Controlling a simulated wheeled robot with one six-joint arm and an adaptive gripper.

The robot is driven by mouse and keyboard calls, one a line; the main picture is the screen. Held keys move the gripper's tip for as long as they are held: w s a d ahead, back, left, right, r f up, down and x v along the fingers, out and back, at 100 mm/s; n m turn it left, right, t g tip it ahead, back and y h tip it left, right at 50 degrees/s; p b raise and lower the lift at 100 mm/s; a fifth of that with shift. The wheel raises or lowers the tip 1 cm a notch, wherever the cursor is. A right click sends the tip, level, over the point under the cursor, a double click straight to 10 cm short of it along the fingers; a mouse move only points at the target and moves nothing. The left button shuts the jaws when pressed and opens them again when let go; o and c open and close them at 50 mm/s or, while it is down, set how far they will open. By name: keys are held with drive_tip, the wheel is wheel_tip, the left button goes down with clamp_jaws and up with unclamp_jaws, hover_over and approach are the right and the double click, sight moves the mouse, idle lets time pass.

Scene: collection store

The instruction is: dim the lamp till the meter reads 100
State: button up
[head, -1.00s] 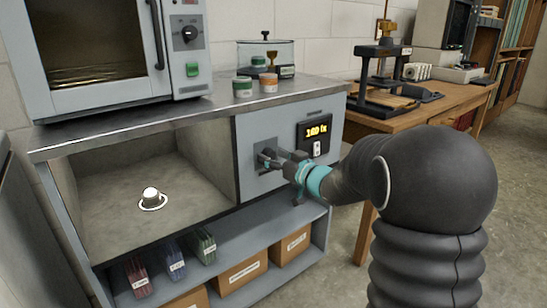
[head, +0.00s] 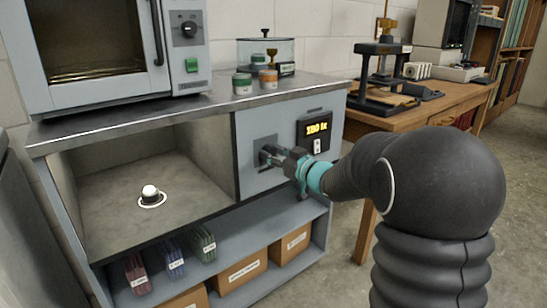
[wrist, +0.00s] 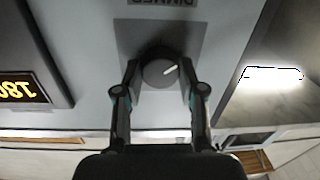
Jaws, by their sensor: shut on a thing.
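The dimmer knob (wrist: 158,72) is dark and round with a white pointer line, on a grey plate. My gripper (wrist: 159,68) is shut on it, one finger at each side. In the head view my gripper (head: 272,156) covers most of the knob on the cabinet's front panel. The meter (head: 314,130) above and to the right shows yellow digits that look like 180 lx; it is upside down and partly cut off in the wrist view (wrist: 22,90). A bright lit panel (wrist: 272,73) shows in the wrist view, probably the lamp. A small white dome (head: 150,192) sits in the open compartment.
A white oven (head: 120,55) stands on the cabinet top, with small jars (head: 242,84) and a glass case (head: 266,55) beside it. Cardboard boxes (head: 240,272) and coloured folders fill the lower shelf. A wooden table (head: 420,105) with instruments stands at the right.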

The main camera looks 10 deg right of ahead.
drive_tip(key=n+b, duration=0.4)
drive_tip(key=n, duration=0.5)
drive_tip(key=n+h+b, duration=0.1)
drive_tip(key=n+b, duration=0.3)
drive_tip(key=n, duration=0.5)
drive_tip(key=shift+s+a, duration=0.1)
drive_tip(key=shift+a, duration=0.1)
drive_tip(key=shift+n, duration=0.4)
drive_tip(key=o, duration=1.1)
drive_tip(key=shift+o, duration=0.2)
drive_tip(key=shift+f, duration=0.1)
